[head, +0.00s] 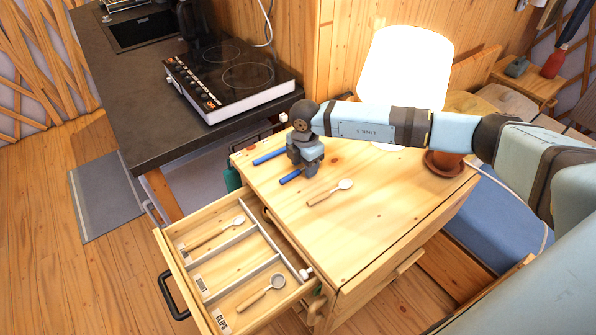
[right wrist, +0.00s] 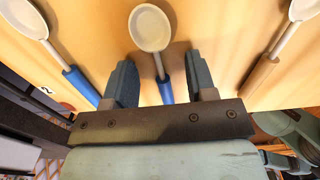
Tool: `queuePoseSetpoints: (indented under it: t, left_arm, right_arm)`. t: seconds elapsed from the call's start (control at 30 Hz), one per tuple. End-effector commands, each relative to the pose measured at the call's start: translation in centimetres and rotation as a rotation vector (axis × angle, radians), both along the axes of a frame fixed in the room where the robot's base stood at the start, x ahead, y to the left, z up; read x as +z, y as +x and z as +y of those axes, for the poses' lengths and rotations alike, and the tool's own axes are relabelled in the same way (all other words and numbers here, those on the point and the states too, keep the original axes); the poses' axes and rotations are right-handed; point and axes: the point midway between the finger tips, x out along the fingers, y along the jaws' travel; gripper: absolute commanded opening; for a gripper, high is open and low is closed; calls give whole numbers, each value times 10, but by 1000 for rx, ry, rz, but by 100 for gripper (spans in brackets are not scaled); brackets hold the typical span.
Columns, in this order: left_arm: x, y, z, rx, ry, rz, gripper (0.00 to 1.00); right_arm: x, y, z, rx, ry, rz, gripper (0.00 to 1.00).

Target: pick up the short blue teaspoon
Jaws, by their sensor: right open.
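Two blue-handled spoons lie on the wooden cabinet top. One handle (head: 290,177) looks shorter in the head view; the other (head: 270,156) lies farther back. My right gripper (head: 306,168) is open, low over the top, and covers the bowls there. In the right wrist view, the apparently shorter blue spoon (right wrist: 164,88) lies between the open fingers (right wrist: 163,85), its pale bowl beyond them. I cannot tell how far below the fingers it is. The other blue spoon (right wrist: 80,85) lies left of them. My left gripper is not in view.
A wooden-handled spoon (head: 330,193) lies nearby on the cabinet top (head: 370,220). The open drawer (head: 205,222) has labelled compartments holding two wooden-handled spoons. A glowing lamp (head: 405,70) stands at the back right. A counter with a cooktop (head: 230,78) is at the left.

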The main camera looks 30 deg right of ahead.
Motion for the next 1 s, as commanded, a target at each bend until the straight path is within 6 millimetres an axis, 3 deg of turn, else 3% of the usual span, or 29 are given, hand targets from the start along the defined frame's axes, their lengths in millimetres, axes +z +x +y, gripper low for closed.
queuePoseSetpoints:
  t: [0.03,0.2,0.27,0.73,0.87,1.0]
  left_arm:
    - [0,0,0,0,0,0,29]
    - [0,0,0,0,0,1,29]
    - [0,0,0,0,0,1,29]
    - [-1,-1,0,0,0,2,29]
    - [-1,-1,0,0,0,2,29]
    - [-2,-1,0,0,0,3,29]
  right_arm:
    - [0,0,0,0,0,0,49]
    - [0,0,0,0,0,0,10]
    - [0,0,0,0,0,0,0]
    - [6,1,0,0,0,-1,0]
    - [20,1,0,1,1,-3,0]
    - [48,1,0,1,1,-4,0]
